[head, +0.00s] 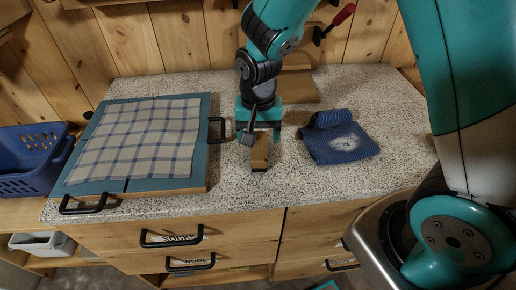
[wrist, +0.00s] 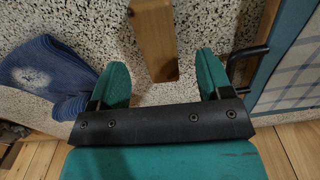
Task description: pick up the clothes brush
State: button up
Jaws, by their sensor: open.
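The clothes brush (head: 260,152) appears as a narrow wooden piece on the speckled worktop, directly below my gripper (head: 259,134) in the head view. My gripper and arm hide its far part. In the wrist view the brush (wrist: 154,42) runs from the top edge down to a near end between the two green fingers of my gripper (wrist: 163,78). The fingers are apart with a gap on each side of the wood. My gripper is open and holds nothing. I cannot tell how far above the worktop the fingertips are.
A folded blue cloth (head: 338,145) with a whitish patch lies right of the brush. A blue board (head: 200,176) with black handles and a checked cloth (head: 140,140) lies left. A blue basket (head: 30,165) stands far left. A red-handled tool (head: 343,15) is at the back.

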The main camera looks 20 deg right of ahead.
aim_at(259, 145)
jog(key=shift+w+d+f+p, duration=0.1)
jog(key=shift+f+p, duration=0.25)
jog(key=shift+f, duration=1.15)
jog(key=shift+w+d+f+p, duration=0.1)
jog(key=shift+f+p, duration=0.2)
jog(key=shift+f, duration=1.2)
jog(key=c, duration=1)
